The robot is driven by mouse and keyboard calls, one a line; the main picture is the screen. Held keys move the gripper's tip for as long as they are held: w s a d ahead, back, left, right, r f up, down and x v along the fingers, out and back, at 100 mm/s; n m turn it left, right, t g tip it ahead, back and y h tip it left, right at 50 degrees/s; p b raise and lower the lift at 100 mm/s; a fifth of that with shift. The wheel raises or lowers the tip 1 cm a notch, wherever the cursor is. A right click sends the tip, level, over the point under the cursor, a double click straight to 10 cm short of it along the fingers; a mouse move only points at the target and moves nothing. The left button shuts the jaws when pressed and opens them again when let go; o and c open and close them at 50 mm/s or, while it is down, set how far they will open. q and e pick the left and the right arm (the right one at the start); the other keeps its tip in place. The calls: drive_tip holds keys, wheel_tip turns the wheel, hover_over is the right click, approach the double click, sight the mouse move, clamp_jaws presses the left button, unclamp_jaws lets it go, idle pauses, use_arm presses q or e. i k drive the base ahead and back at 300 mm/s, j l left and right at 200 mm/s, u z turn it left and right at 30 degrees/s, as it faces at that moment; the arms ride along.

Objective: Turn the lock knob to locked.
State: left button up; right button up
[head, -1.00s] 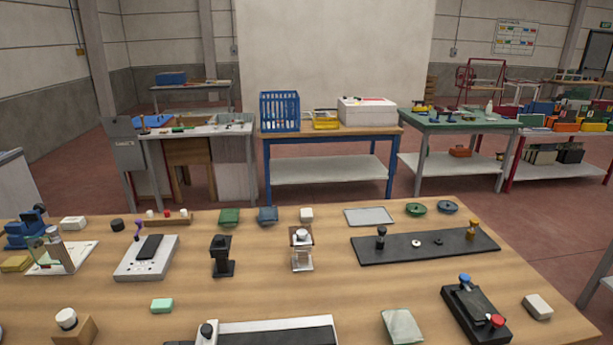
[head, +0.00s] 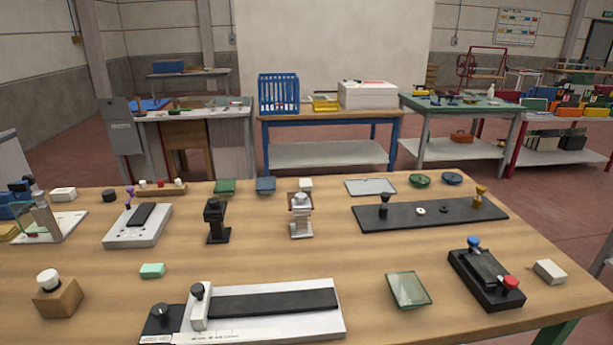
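A white device (head: 325,325) with a long black strip (head: 270,302) lies at the front of the wooden table. A white upright block with a black round knob (head: 197,290) on top stands at its left end. A dark plate with another black knob (head: 160,311) adjoins it on the left, with a small label below. The label is too small to read, so I cannot tell which knob is the lock knob or whether it is locked. Neither of my grippers shows in the head view.
The wooden table (head: 330,262) also bears a wooden block with a white knob (head: 58,294), a glass piece (head: 408,290), a black box with red and blue knobs (head: 486,279) and a green block (head: 152,271). Bare wood lies between them. Other workbenches stand behind.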

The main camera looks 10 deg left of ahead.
sight(160, 312)
drive_tip(key=u, duration=1.3)
